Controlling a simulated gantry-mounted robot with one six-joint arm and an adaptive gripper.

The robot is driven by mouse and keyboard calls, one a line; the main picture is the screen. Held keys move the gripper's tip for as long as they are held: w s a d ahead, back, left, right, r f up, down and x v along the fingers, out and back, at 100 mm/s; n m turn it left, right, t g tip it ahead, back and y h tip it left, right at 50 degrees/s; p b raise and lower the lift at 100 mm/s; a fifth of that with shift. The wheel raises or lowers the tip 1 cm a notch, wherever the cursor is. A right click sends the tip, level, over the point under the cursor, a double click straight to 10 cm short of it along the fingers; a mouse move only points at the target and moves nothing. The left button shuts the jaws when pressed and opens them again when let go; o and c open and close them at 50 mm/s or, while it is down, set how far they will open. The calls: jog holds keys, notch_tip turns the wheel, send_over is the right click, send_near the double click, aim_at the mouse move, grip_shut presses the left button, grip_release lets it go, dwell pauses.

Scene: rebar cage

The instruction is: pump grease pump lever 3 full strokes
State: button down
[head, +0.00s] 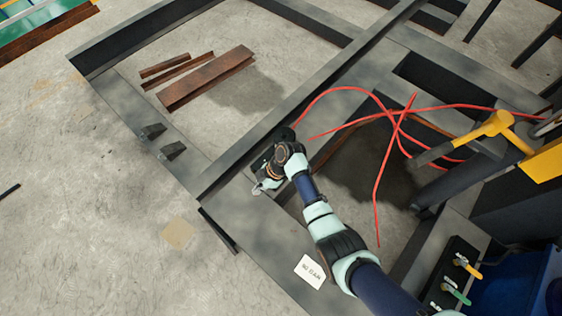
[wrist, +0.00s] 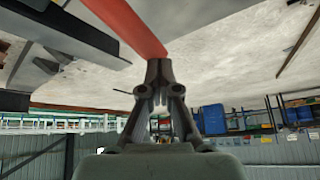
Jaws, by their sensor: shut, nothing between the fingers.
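My gripper (head: 262,184) is at the end of my arm, over the dark steel frame left of centre in the head view. In the wrist view my gripper (wrist: 158,66) has its fingers together, with nothing seen between them. A straight red-orange bar (wrist: 132,25) runs from the top edge down to just beyond the fingertips. I cannot tell whether it touches them, or whether it is the pump lever.
Red hoses (head: 385,128) loop over the frame right of my gripper. A block with yellow and green handles (head: 455,283) stands at lower right, near a yellow-and-black machine (head: 545,163). Rusty steel sections (head: 207,78) lie inside the frame. Bare concrete (head: 75,210) is clear at left.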

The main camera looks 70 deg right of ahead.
jog(key=shift+r+p, duration=0.15)
jog(key=shift+p, duration=0.15)
jog(key=s+d+r+p, duration=0.3)
jog(key=d+r+p, duration=0.3)
jog(key=r, duration=0.4)
jog(key=shift+d+r, duration=0.25)
jog(key=shift+r, duration=0.15)
jog(key=shift+w+a+f, duration=0.2)
jog(key=shift+a+f, duration=0.25)
jog(key=shift+f, duration=0.1)
jog(key=shift+w+a+f, duration=0.2)
jog(key=shift+a+f, duration=0.25)
jog(key=shift+f, duration=0.05)
